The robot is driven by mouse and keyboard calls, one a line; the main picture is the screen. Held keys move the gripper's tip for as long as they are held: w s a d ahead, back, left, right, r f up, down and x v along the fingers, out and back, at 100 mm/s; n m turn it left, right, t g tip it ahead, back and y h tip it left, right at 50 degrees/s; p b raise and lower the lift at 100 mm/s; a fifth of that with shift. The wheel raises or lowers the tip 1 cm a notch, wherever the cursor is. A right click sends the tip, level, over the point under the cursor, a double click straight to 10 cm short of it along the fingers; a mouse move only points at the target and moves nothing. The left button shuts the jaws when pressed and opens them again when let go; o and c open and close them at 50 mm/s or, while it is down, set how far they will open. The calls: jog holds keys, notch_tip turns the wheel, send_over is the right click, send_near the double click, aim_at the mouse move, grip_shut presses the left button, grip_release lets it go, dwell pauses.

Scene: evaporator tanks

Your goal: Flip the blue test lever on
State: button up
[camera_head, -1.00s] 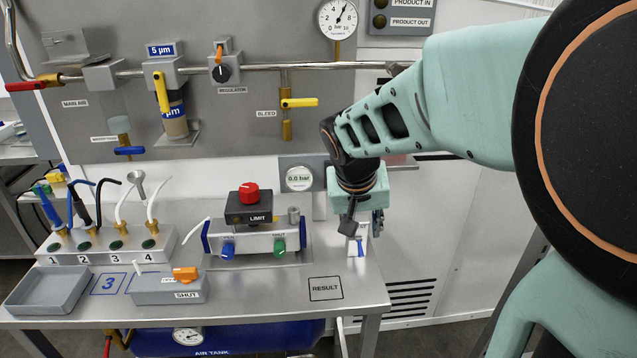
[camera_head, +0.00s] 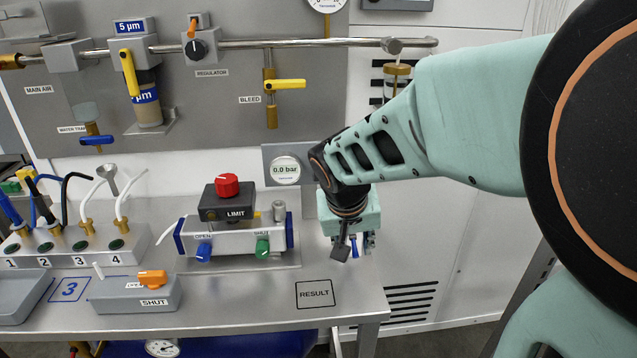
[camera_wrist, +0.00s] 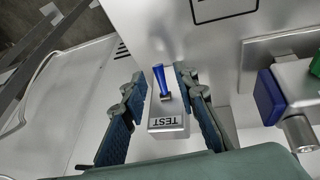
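The blue test lever (camera_wrist: 160,78) stands up from a small metal box (camera_wrist: 168,122) labelled TEST in the wrist view. My gripper (camera_wrist: 158,88) is open, with one finger on each side of the lever and box. Gaps show between both fingers and the lever, so it holds nothing. In the head view my gripper (camera_head: 352,246) points down near the bench's right end, and a bit of the blue lever (camera_head: 354,246) shows between its fingers. The box is mostly hidden there.
A valve block (camera_head: 232,240) with blue and green levers stands left of my gripper. The RESULT square (camera_head: 314,293) in front is bare. A 0.0 bar gauge (camera_head: 285,169) is behind. The bench's right edge is close to my gripper.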

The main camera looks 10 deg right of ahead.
jog(key=shift+f, duration=0.2)
jog(key=shift+c, duration=0.4)
grip_shut()
